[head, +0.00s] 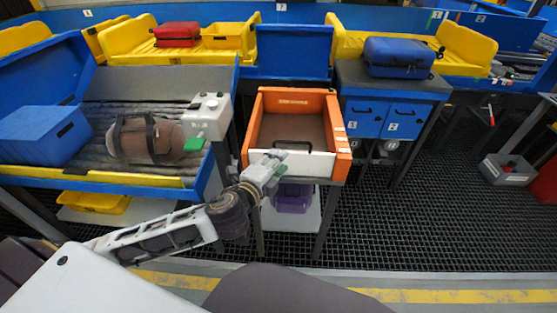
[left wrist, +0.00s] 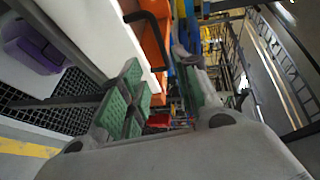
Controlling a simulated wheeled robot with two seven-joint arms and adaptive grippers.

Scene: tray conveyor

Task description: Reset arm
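My left arm comes in from the lower left in the head view. My left gripper (head: 274,163) is over the front edge of the orange tray (head: 341,128), by its white front panel and black handle (head: 293,144). In the left wrist view the two green-padded fingers of the gripper (left wrist: 160,95) stand apart with nothing between them. The orange tray also shows in the left wrist view (left wrist: 152,42), beyond the fingers. My right gripper is not in view.
At left, a conveyor holds a brown duffel bag (head: 146,140) and a blue box (head: 44,135). A white control box (head: 207,116) stands beside the tray. A blue suitcase (head: 398,57) lies on the right-hand cabinet. A purple bin (head: 292,197) sits below the tray. The floor at right is mostly clear.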

